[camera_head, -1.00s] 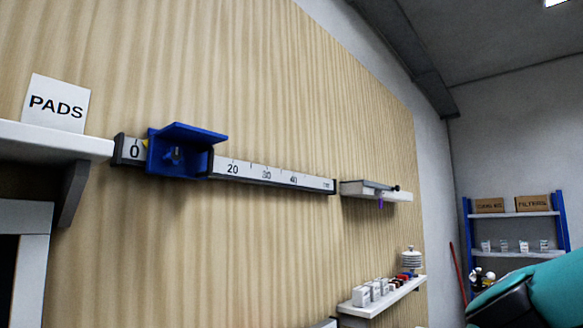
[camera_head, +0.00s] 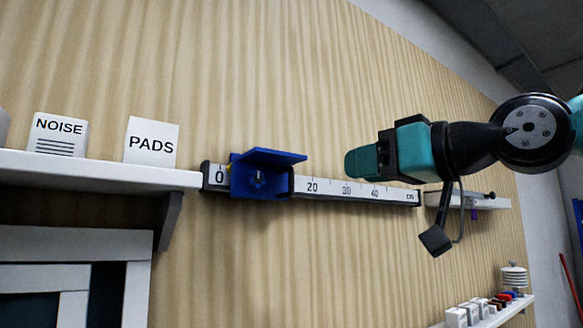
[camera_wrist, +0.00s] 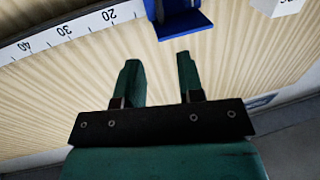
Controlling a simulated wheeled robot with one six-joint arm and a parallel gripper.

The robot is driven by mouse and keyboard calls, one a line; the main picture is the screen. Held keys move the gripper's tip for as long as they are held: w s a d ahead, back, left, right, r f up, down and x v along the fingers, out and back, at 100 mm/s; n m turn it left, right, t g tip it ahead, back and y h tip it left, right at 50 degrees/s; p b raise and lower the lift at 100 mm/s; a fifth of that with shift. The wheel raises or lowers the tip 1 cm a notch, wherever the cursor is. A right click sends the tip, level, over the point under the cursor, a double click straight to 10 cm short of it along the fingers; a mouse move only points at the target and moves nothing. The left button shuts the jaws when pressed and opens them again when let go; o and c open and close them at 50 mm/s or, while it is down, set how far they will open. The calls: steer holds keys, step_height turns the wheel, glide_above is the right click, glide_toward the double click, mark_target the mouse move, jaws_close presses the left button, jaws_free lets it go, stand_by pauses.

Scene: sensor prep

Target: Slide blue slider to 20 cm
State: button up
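The blue slider (camera_head: 262,176) sits on the white ruler rail (camera_head: 350,189) on the wooden wall, between the 0 mark and the 20 mark, left of the 20. In the wrist view the blue slider (camera_wrist: 180,22) shows at the top, partly cut off, and the rail (camera_wrist: 70,28) runs to its left. My gripper (camera_head: 352,163) is in front of the rail, right of the slider and apart from it. In the wrist view my gripper (camera_wrist: 158,62) has its two fingers spread with nothing between them.
A white shelf (camera_head: 95,181) with a PADS card (camera_head: 151,143) and a NOISE card (camera_head: 58,134) is left of the rail. A small shelf (camera_head: 490,203) is past the rail's right end. A lower shelf (camera_head: 500,312) holds small boxes. The wall below the rail is clear.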

mark_target(293, 180)
steer(key=p+x, duration=0.6)
steer(key=x, duration=0.7)
steer(key=shift+w+a+r, duration=0.1)
steer(key=shift+w+a, duration=0.1)
steer(key=shift+a, duration=0.15)
steer(key=shift+w+a, duration=0.35)
steer(key=shift+w, duration=0.05)
steer(key=shift+f, duration=0.2)
jaws_close()
